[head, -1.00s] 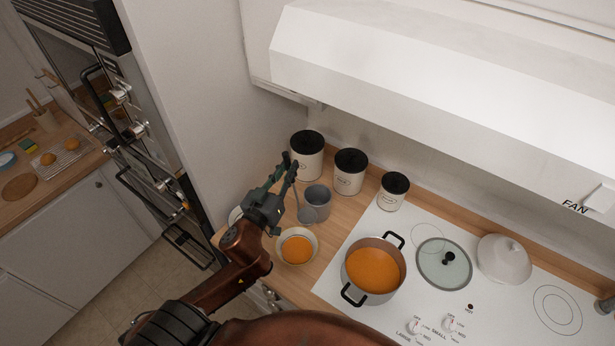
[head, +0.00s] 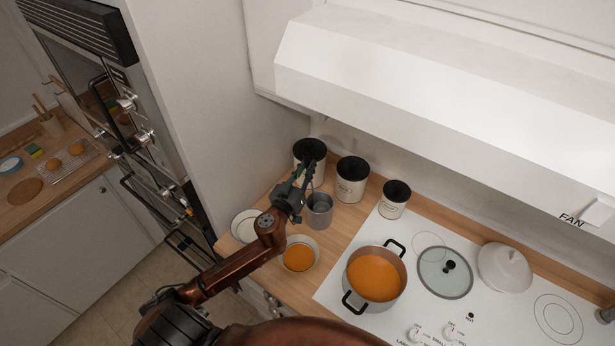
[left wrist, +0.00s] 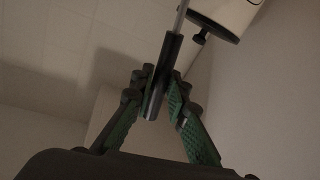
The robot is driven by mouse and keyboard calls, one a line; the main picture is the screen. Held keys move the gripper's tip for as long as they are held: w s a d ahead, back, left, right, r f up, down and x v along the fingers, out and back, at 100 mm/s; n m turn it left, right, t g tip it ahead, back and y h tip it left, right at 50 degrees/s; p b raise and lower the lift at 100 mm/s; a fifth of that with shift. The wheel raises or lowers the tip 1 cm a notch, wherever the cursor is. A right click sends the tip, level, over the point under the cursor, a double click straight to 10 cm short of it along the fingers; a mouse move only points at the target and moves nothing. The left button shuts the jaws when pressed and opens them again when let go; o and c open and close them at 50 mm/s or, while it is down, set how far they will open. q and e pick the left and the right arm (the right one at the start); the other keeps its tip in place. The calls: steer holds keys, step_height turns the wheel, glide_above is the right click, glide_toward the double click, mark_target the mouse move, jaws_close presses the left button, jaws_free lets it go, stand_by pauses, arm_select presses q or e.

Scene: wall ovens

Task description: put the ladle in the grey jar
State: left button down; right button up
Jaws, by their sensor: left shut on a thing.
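The grey jar (head: 319,212) stands on the wooden counter, in front of the white canisters. My left gripper (head: 300,176) is above the jar, close to its left rim, in the head view. In the left wrist view the green-padded fingers (left wrist: 156,98) are shut on the ladle's black handle (left wrist: 161,80), with part of its metal shaft (left wrist: 182,16) showing beyond. In the head view the ladle is thin and mostly hidden near the jar's mouth. I cannot tell whether its bowl is inside the jar. My right gripper is not in view.
White canisters with black lids (head: 351,181) stand behind and right of the jar. A bowl of orange soup (head: 298,258), a white bowl (head: 244,226) and a soup pot (head: 374,277) are nearby. The hood (head: 430,110) hangs above the cooktop.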

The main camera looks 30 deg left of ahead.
arm_select(q)
step_height(320, 180, down, 4)
steer(key=shift+s+f+b, duration=0.1)
steer(key=shift+b, duration=0.35)
steer(key=c, duration=1.9)
jaws_free()
steer(key=shift+s+d+b, duration=0.15)
steer(key=shift+s+b, duration=0.35)
steer(key=shift+s, duration=1.45)
steer(key=shift+s+d+b, duration=0.15)
steer(key=shift+s+b, duration=0.3)
steer(key=shift+s, duration=1.5)
